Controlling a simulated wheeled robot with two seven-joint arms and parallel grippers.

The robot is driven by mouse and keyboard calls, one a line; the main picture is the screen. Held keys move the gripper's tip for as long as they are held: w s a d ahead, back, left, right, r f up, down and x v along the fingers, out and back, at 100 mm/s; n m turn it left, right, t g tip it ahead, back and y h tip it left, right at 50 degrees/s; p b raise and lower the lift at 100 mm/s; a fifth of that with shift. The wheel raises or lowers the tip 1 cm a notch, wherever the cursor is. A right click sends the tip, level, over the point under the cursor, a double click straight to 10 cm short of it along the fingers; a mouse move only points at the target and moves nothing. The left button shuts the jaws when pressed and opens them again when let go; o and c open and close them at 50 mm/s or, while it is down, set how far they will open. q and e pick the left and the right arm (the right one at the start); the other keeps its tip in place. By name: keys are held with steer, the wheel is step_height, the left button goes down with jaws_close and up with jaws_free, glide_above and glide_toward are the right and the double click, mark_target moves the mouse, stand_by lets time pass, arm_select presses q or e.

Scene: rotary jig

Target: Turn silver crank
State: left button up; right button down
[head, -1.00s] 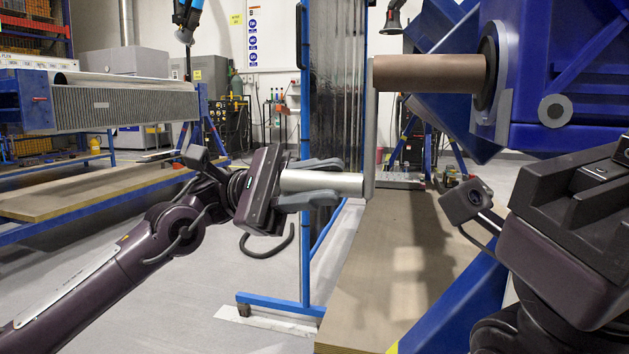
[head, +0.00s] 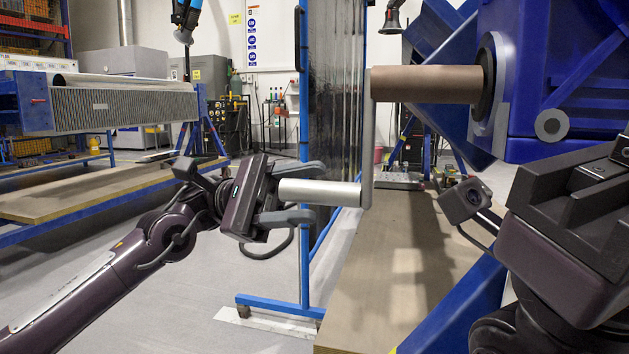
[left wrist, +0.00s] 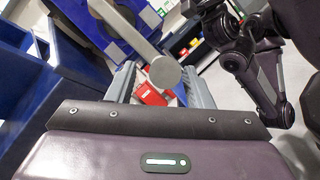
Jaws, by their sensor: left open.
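The silver crank shows in the head view as a grey arm (head: 368,140) hanging down from a brown shaft (head: 425,84), with a silver cylindrical handle (head: 322,192) pointing left from its lower end. My left gripper (head: 305,193) is open, with one finger above the handle and one below. The handle lies between the fingers, and a gap shows at least below it. In the left wrist view the handle's round end (left wrist: 165,72) sits between the two grey fingers. My right gripper's dark body (head: 580,215) is at the right edge; its fingers are not visible.
The shaft enters a large blue jig housing (head: 590,70) at upper right. A wooden-topped bench (head: 395,290) lies below the crank. A blue-framed clear screen (head: 303,150) stands behind my left gripper. Floor at lower left is open.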

arm_select(q)
steer(key=p+v, duration=0.1)
steer(key=v, duration=0.4)
steer(key=shift+w+a+p, duration=0.1)
steer(key=shift+p, duration=0.25)
